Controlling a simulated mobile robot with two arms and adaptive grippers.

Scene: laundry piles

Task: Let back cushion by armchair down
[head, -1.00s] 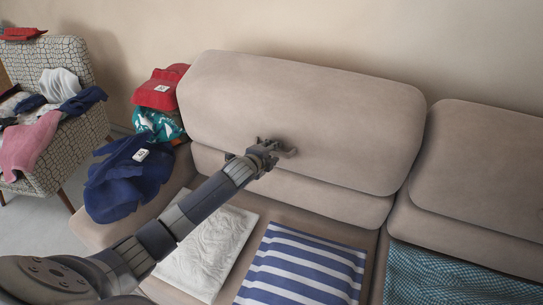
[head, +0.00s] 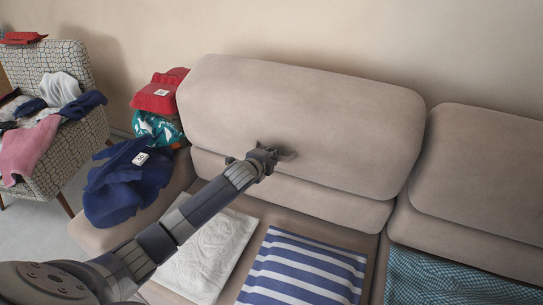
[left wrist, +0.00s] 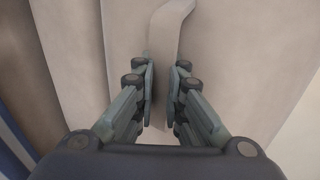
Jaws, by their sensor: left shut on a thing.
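The beige back cushion by the armchair (head: 320,110) leans against the sofa back at the left end, tilted up, in the head view. My left gripper (head: 275,156) is at the lower front of this cushion, left of its middle. In the left wrist view, my left gripper (left wrist: 164,85) is shut on a narrow beige piece (left wrist: 166,40) of the cushion, which runs up between its fingers. The exact grip point is partly hidden by the fingers. My right gripper is not in view.
The patterned armchair (head: 92,128) holds mixed clothes. White (head: 205,250), striped (head: 305,268) and blue checked (head: 455,278) folded pieces lie on the seat.

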